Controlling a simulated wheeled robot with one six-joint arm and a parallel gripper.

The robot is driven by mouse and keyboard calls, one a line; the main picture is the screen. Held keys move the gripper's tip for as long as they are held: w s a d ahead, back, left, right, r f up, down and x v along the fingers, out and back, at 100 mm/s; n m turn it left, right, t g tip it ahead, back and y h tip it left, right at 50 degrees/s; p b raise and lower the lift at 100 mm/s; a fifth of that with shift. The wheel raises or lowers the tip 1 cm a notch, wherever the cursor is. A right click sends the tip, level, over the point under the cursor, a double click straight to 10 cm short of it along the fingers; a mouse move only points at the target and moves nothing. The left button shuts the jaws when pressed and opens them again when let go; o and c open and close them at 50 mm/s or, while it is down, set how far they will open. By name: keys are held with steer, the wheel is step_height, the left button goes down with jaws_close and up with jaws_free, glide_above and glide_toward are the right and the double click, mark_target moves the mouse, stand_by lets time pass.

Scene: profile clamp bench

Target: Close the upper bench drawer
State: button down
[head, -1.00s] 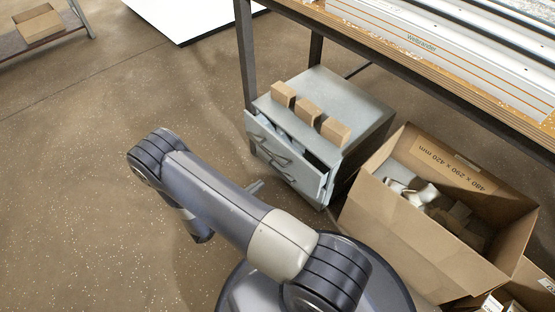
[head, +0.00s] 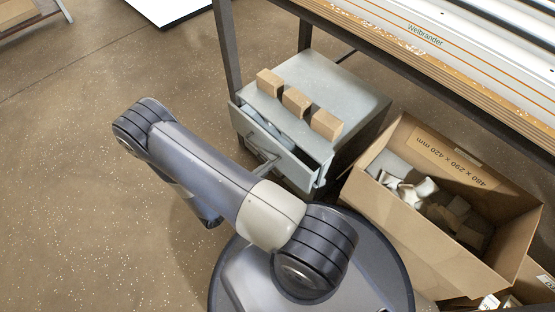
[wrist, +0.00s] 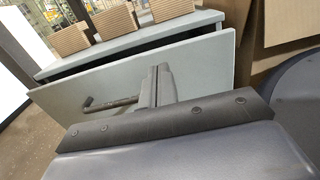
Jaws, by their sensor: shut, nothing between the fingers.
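The grey drawer cabinet (head: 345,85) stands on the floor under the bench. Its upper drawer (head: 298,163) is partly open, with a dark gap behind the front and something pale blue inside. In the wrist view the drawer front (wrist: 75,82) slants across the picture, with a dark bar handle (wrist: 110,103) on it. My gripper (wrist: 159,72) is shut and empty, its fingertips at the drawer front just right of the handle. I cannot tell whether they touch. In the head view my gripper is small and partly hidden by my arm.
Three cardboard blocks (head: 297,102) stand in a row on the cabinet top. An open cardboard box (head: 400,225) with packing scraps sits close on its right. The floor (head: 80,220) to the left is clear.

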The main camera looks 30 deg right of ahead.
mark_target(285, 153)
steer(key=shift+w+d+b, duration=0.25)
steer(key=shift+d+b, duration=0.15)
steer(key=shift+d, duration=0.9)
steer(key=shift+w+d+b, duration=0.25)
steer(key=shift+d+b, duration=0.15)
steer(key=shift+d, duration=0.9)
steer(key=shift+w+d, duration=0.25)
steer(key=shift+d, duration=1)
